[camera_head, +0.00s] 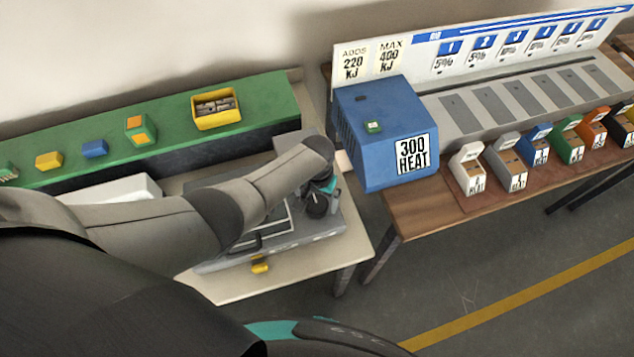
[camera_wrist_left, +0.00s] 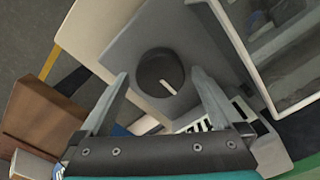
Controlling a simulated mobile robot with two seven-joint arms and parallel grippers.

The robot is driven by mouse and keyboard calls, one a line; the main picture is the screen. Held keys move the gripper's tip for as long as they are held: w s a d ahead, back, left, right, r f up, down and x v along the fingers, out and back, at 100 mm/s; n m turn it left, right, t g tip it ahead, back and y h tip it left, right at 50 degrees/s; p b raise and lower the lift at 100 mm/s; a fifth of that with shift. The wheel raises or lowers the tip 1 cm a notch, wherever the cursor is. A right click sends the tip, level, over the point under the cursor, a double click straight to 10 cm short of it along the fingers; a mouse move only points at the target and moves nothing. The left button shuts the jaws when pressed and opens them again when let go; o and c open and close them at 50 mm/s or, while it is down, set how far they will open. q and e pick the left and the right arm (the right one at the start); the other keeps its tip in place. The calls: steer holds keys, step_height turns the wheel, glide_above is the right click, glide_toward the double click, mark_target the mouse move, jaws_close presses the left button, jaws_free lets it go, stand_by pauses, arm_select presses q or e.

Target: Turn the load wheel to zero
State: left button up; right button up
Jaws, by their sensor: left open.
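The load wheel (camera_wrist_left: 156,68) is a dark round knob with a white pointer line, on a grey panel in the left wrist view. The line points to the lower right there. My left gripper (camera_wrist_left: 160,76) is open, with one finger on each side of the wheel in that view. I cannot tell whether the fingers touch it. In the head view my left arm reaches over the grey machine (camera_head: 330,228) on the pale table, and the gripper (camera_head: 322,196) is at the machine's right end, over a dark knob. The arm hides part of the machine. My right gripper is not in view.
A blue box (camera_head: 365,150) labelled 300 HEAT stands on the wooden table (camera_head: 410,205) to the right. A green shelf (camera_head: 265,112) with a yellow bin (camera_head: 217,122) runs behind the machine. A yellow clip-like part (camera_head: 260,265) is at the machine's front edge.

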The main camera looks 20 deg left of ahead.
mark_target(317, 203)
arm_select(q)
step_height(317, 203, up, 7)
steer(key=p, duration=0.2)
steer(key=shift+p, duration=0.4)
step_height(317, 203, up, 8)
steer(key=shift+f, duration=0.25)
